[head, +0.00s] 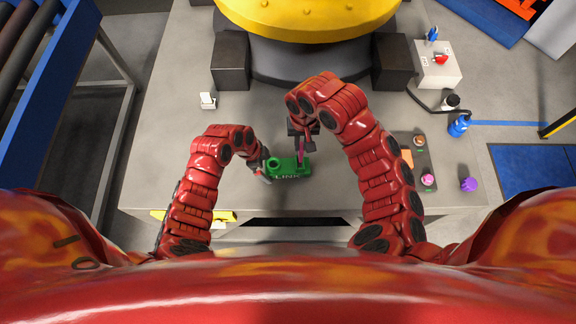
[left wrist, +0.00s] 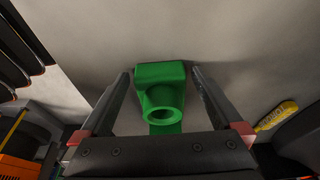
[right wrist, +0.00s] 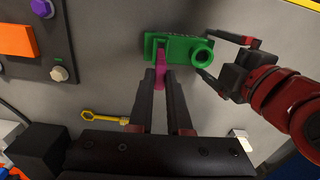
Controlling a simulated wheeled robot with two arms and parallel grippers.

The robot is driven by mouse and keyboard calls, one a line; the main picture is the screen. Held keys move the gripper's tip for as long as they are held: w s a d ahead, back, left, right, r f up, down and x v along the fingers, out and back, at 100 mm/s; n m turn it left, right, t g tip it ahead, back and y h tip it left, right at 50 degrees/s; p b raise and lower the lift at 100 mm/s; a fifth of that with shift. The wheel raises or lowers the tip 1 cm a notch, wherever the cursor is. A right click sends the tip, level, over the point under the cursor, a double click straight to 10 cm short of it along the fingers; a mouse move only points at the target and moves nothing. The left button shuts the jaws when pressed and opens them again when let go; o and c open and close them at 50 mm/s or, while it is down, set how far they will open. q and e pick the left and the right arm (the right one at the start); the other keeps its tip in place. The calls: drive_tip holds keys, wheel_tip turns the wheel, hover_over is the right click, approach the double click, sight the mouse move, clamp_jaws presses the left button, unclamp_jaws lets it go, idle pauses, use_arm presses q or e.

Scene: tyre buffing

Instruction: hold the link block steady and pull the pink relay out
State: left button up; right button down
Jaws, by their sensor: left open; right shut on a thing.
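The green link block (head: 285,172) sits on the grey table in front of me, with a round socket at its left end. My left gripper (head: 264,165) is at that end. In the left wrist view its fingers stand open on either side of the block (left wrist: 160,75), with narrow gaps. The pink relay (head: 301,152) stands upright at the block's right part. My right gripper (head: 300,130) is shut on the relay from above. In the right wrist view the relay (right wrist: 160,72) meets the block; how deep it sits is hidden.
A dark tray (head: 420,155) with an orange piece and knobs lies to the right, with a purple knob (head: 469,184) beside it. A blue bottle (head: 459,126) stands further right. A yellow wrench (right wrist: 105,116) lies on the table. A large yellow-topped machine (head: 305,15) fills the back.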

use_arm(q)
drive_tip(key=v, duration=1.1)
drive_tip(key=shift+r, duration=0.4)
drive_tip(key=shift+a, duration=0.15)
use_arm(e)
drive_tip(key=shift+w, duration=0.1)
